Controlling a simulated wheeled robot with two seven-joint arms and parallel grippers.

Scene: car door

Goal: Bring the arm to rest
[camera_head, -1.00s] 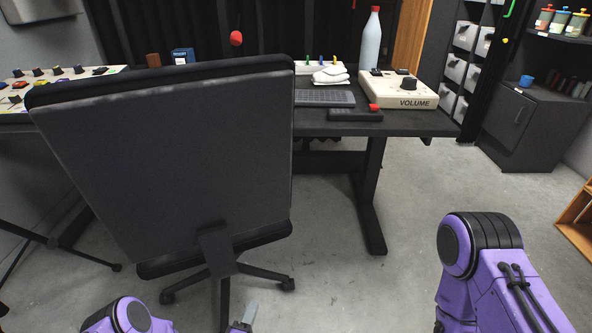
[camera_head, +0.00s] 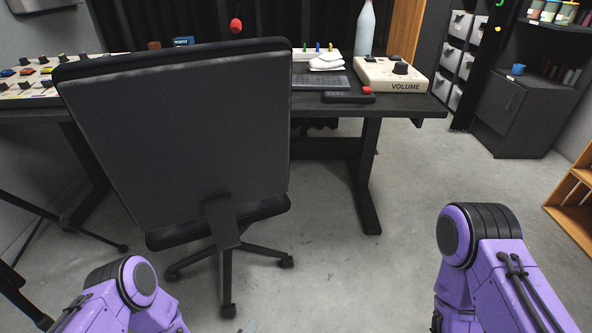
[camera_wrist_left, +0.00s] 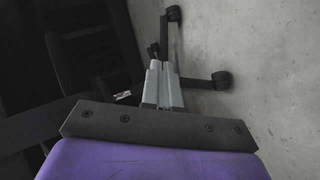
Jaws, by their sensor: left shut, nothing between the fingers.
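My left gripper (camera_head: 248,326) shows only as a pale fingertip at the bottom edge of the head view. The left wrist view shows its two grey fingers (camera_wrist_left: 162,85) together, with nothing between them. They point toward the wheeled base of the office chair (camera_head: 185,130), and whether they touch it cannot be told. My left arm (camera_head: 125,295) is bent at the lower left of the head view. My right arm (camera_head: 485,260) is at the lower right, and its gripper is out of view.
The black chair stands in front of a dark desk (camera_head: 415,107). The desk carries a volume box (camera_head: 390,80), a keyboard (camera_head: 320,83) and a bottle (camera_head: 365,28). A dark cabinet (camera_head: 520,115) and a wooden shelf (camera_head: 575,210) are at the right. The floor (camera_head: 330,270) between my arms is open.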

